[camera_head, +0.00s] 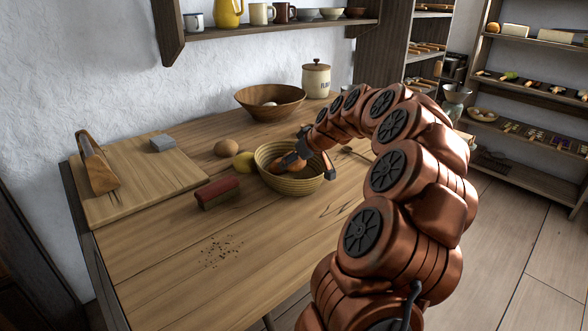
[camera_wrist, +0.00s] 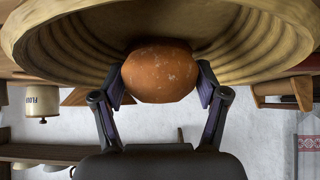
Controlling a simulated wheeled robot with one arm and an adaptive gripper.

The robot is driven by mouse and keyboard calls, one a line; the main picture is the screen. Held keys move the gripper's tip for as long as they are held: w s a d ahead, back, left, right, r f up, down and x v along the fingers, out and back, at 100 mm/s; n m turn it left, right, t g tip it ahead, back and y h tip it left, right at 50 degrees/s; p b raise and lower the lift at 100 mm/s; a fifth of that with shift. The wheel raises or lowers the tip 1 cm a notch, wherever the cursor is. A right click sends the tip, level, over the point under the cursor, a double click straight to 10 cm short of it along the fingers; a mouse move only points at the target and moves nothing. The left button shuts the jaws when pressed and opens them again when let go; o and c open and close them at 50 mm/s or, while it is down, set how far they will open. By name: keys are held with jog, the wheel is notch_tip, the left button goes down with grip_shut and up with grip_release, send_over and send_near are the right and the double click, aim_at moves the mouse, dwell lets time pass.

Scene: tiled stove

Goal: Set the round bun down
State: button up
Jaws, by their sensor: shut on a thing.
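The round bun (camera_wrist: 160,72) is brown with pale flecks. My gripper (camera_wrist: 161,82) is shut on it, one finger on each side. In the head view the bun (camera_head: 289,163) is partly hidden by my gripper (camera_head: 305,164). A ribbed, straw-coloured basket (camera_head: 290,186) stands on the table, and the bun is at its opening, within the rim. The basket wall (camera_wrist: 60,45) also fills the top of the wrist view, close around the bun. I cannot tell whether the bun touches the basket's bottom.
A brown roll (camera_head: 227,148), a lemon (camera_head: 244,161) and a red-topped block (camera_head: 217,191) lie left of the basket. A wooden bowl (camera_head: 270,102) and a flour canister (camera_head: 316,78) stand behind. A board (camera_head: 140,190) lies left. The front table is mostly clear, with crumbs (camera_head: 222,252).

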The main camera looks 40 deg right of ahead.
jog(key=shift+f, duration=1.35)
jog(key=shift+f, duration=0.1)
jog(key=o, duration=1.2)
jog(key=shift+o, duration=0.2)
jog(key=v, duration=1.2)
